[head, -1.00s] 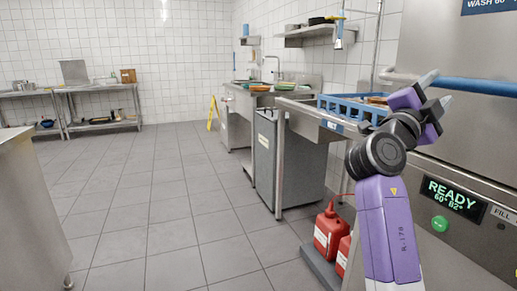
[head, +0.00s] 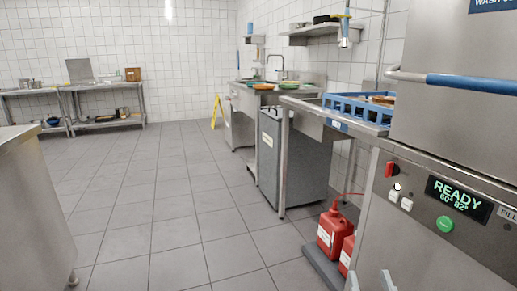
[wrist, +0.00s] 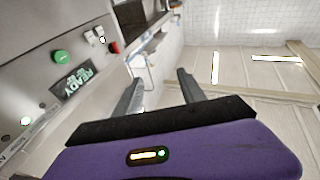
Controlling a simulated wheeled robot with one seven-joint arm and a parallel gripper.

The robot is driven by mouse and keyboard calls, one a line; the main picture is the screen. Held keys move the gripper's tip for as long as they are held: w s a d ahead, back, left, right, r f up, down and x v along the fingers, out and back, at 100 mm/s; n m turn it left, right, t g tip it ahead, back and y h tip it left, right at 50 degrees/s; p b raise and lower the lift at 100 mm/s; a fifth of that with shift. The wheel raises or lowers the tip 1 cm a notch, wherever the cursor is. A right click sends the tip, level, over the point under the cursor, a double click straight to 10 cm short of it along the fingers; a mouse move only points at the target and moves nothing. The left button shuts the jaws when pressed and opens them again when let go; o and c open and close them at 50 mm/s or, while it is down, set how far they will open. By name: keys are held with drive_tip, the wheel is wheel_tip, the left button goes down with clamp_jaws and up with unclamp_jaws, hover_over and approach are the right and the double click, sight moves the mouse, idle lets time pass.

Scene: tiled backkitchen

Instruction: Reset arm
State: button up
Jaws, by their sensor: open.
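My gripper shows in the wrist view (wrist: 158,92) with its two grey fingers spread apart and nothing between them. In the head view only the fingertips of my gripper (head: 371,281) show at the bottom edge, low in front of the dishwasher. The rest of my arm is out of the head view. The dishwasher's control panel (head: 408,225) is close by on the right, with a READY display (head: 459,198) and a green button (head: 445,224). The display also shows at the left of the wrist view (wrist: 72,84).
A blue dish rack (head: 350,110) sits on the steel counter beside the dishwasher. Red canisters (head: 331,232) stand on a low grey tray under it. A steel counter (head: 30,200) stands at left. The tiled floor (head: 150,215) between is clear.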

drive_tip(key=s+a+f+g+y, duration=0.1)
drive_tip(key=s+f+g, duration=0.35)
drive_tip(key=s, duration=1.35)
drive_tip(key=s+f+g, duration=0.2)
drive_tip(key=s+f, duration=0.5)
drive_tip(key=s, duration=1.1)
wheel_tip(320, 180, up, 26)
drive_tip(key=p, duration=2.6)
drive_tip(key=shift+w, duration=0.3)
drive_tip(key=shift+a, duration=0.1)
